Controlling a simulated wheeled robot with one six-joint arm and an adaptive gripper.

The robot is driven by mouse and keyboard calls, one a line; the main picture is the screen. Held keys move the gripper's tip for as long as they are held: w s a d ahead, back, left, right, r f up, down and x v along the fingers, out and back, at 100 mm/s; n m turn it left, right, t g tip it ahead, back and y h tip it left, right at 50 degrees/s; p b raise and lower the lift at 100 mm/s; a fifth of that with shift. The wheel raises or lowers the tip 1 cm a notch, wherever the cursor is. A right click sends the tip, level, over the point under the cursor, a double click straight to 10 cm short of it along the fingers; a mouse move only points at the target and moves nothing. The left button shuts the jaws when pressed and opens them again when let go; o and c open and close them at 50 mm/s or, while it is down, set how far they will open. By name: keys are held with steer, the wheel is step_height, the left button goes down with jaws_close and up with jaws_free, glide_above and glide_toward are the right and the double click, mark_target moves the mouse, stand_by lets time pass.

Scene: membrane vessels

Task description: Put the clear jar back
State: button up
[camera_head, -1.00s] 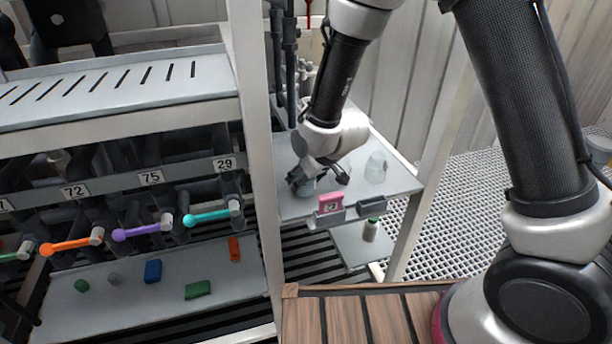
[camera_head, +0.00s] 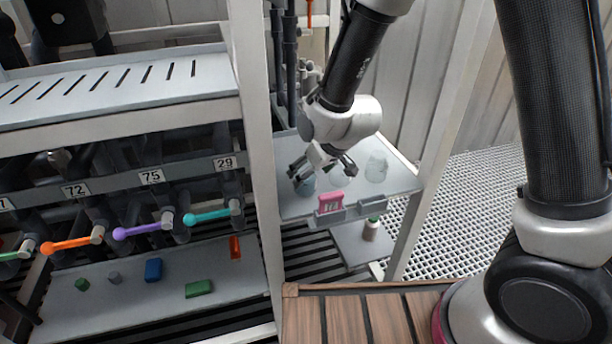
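Two see-through vessels stand on the grey shelf (camera_head: 400,184). One clear jar (camera_head: 376,168) is at the right of the shelf, apart from my gripper. The other, a slightly bluish clear vessel (camera_head: 306,186), stands near the shelf's left front. My gripper (camera_head: 322,174) is above the shelf, with its dark fingers spread and nothing seen between them. Its left finger is just above the bluish vessel and overlaps its top in the picture. I cannot tell if they touch.
A pink tag (camera_head: 330,202) and a dark grey block (camera_head: 372,206) sit on the shelf's front edge. A white post (camera_head: 256,150) separates the shelf from coloured valve handles at left.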

steer(key=shift+v, duration=1.7)
steer(key=s+d+r+m+h, duration=0.1)
steer(key=s+d+r+m, duration=0.15)
steer(key=d+r, duration=0.55)
steer(key=s+d+r+m, duration=0.1)
steer(key=s+d+r, duration=0.2)
steer(key=d+r, duration=0.6)
steer(key=s+d+r+m+g+h, duration=0.1)
steer(key=s+d+r+m+h, duration=0.2)
steer(key=s+d, duration=1.2)
steer(key=shift+d+r+m, duration=0.25)
steer(key=shift+m, duration=0.2)
